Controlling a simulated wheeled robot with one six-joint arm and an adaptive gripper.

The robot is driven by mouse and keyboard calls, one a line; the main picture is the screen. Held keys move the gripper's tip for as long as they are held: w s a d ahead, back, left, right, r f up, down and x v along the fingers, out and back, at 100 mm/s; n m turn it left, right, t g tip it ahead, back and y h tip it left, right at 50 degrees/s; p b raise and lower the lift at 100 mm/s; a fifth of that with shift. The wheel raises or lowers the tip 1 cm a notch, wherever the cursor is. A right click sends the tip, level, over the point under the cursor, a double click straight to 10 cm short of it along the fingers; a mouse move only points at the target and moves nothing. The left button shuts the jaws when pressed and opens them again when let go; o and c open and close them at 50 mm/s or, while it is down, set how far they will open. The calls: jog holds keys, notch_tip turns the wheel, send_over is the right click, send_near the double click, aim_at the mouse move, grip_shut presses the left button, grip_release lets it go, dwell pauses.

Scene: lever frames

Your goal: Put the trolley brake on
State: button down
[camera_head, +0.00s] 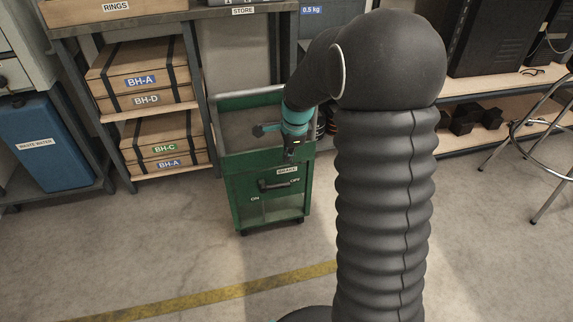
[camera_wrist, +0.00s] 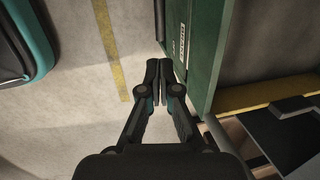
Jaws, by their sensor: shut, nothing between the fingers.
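The green trolley (camera_head: 240,180) stands on the floor in the middle of the head view. Its front panel carries a dark brake lever (camera_head: 278,184), which lies nearly level below the BRAKE label (camera_head: 287,170). The OFF mark (camera_head: 295,181) is by its right end and the ON mark (camera_head: 254,199) is lower left. My gripper (camera_head: 291,154) is just above the label, apart from the lever. In the wrist view my gripper (camera_wrist: 159,72) is shut and empty, beside the green panel (camera_wrist: 205,50). The lever is not clearly visible there.
A shelf with strapped boxes (camera_head: 150,90) stands left of the trolley, and a blue waste water bin (camera_head: 50,140) is further left. A stool (camera_head: 540,140) is at the right. The floor before the trolley is clear, with a yellow line (camera_head: 210,295).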

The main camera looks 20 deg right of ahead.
aim_at(283, 185)
jog(key=b+x, duration=0.1)
jog(key=x, duration=1.1)
jog(key=shift+f, duration=0.35)
jog(key=shift+f+b, duration=0.1)
jog(key=shift+b, duration=0.2)
jog(key=shift+f+y, duration=0.1)
jog(key=shift+y, duration=0.2)
